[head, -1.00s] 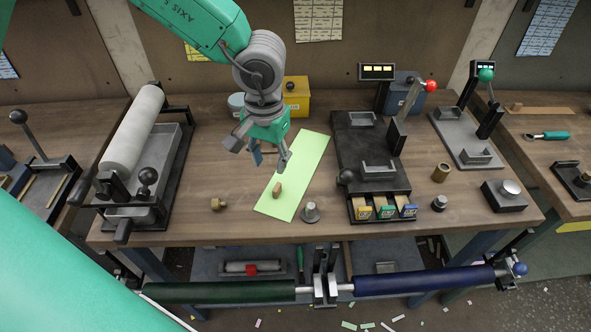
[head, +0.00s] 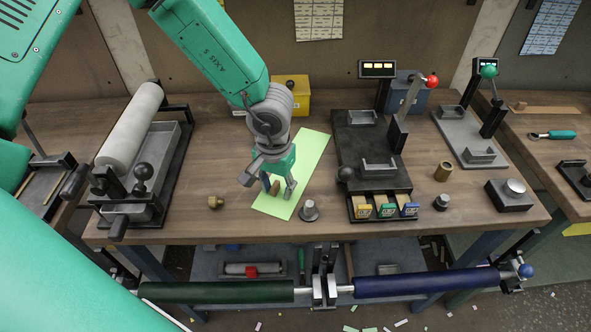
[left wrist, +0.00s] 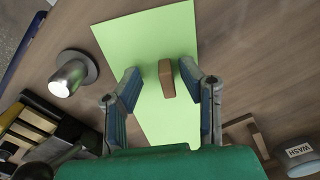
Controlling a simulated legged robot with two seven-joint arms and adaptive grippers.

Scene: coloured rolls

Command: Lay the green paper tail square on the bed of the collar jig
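The light green paper tail (head: 312,160) lies flat and slanted on the bench, left of the dark jig. A small wooden block (left wrist: 166,78) stands on the paper. My left gripper (head: 278,188) is low over the paper's near part. In the left wrist view, its two open fingers (left wrist: 167,92) stand on either side of the block, with gaps showing. A dark jig bed (head: 372,137) with grey brackets and a grey plate jig (head: 458,132) stand to the right; I cannot tell which is the collar jig. My right gripper is not in view.
A metal knob-like weight (head: 309,210) stands just right of the paper's near end. A brass piece (head: 215,202) lies to the left. A roller unit (head: 132,130) fills the bench's left. A red-knobbed lever (head: 412,95) rises at the dark jig. Coloured tabs (head: 386,210) sit at its front.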

